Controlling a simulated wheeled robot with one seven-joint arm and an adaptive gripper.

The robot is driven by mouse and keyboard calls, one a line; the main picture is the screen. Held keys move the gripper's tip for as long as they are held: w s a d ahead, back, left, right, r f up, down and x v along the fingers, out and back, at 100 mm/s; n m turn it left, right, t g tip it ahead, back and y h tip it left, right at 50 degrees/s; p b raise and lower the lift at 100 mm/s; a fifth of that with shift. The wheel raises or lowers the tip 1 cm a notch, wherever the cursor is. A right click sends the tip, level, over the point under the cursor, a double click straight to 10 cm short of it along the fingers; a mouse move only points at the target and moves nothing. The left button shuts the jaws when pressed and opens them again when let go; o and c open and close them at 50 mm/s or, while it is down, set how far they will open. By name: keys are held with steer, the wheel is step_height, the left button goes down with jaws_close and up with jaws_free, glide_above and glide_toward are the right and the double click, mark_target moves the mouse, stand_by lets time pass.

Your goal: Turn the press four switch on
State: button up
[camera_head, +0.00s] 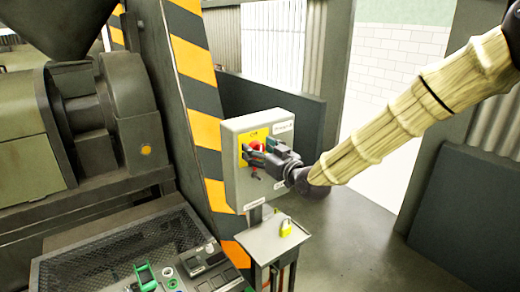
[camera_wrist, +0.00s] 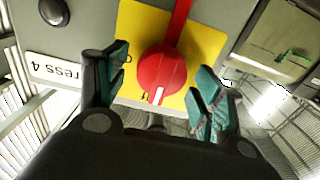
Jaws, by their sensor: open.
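The press four switch is a red rotary knob (camera_wrist: 161,74) on a yellow plate (camera_wrist: 205,42), with a white mark at its lower edge in the wrist view. A label reading "ress 4" (camera_wrist: 55,70) sits left of it. In the head view the red knob (camera_head: 257,146) shows partly on the grey switch box (camera_head: 238,190), behind my gripper (camera_head: 248,158). My gripper also shows in the wrist view (camera_wrist: 160,95), open, with one green-padded finger on each side of the knob. I cannot tell if either finger touches it. Most of the position lettering is hidden.
A small stand (camera_head: 265,243) with a yellow padlock (camera_head: 286,228) is below the box. A striped post (camera_head: 195,75) stands behind it. A mesh-topped panel (camera_head: 120,255) and large press machinery (camera_head: 85,120) fill the left. Floor is clear to the right.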

steer(key=c, duration=1)
steer(key=shift+b, duration=0.3)
steer(key=m+b, duration=0.3)
steer(key=shift+w+d+f+m, duration=0.1)
steer(key=shift+f+m, duration=0.15)
steer(key=shift+m, duration=0.05)
steer(key=m+b, duration=0.5)
steer(key=shift+d+m, duration=0.1)
steer(key=shift+m, duration=0.2)
steer(key=shift+w+m+b, duration=0.1)
steer(key=shift+m+b, duration=3.8)
steer(key=shift+m, duration=0.5)
